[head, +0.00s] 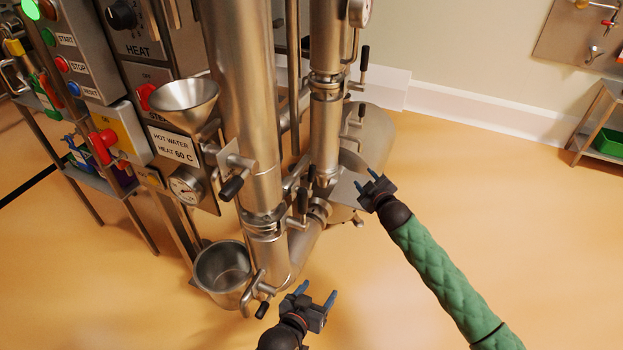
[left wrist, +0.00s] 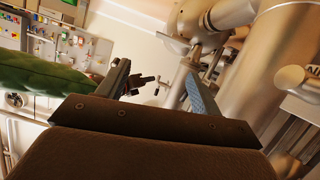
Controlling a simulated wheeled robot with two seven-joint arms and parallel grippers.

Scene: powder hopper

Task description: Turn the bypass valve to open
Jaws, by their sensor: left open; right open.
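Several lever valves with black grips sit on the steel pipework, and I cannot tell which is the bypass valve. One lever (head: 234,183) is on the wide column, one (head: 302,203) stands by the joint between the columns, and one (head: 262,305) is low near the pot. Others are on the narrower column, at its upper right (head: 364,62) and lower (head: 361,113). My left gripper (head: 316,297) is open and empty, right of the low lever and apart from it. My right gripper (head: 370,184) is open and empty, right of the narrower column's lower end.
A shelf with a green bin (head: 608,142) is far right. Floor between is clear.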

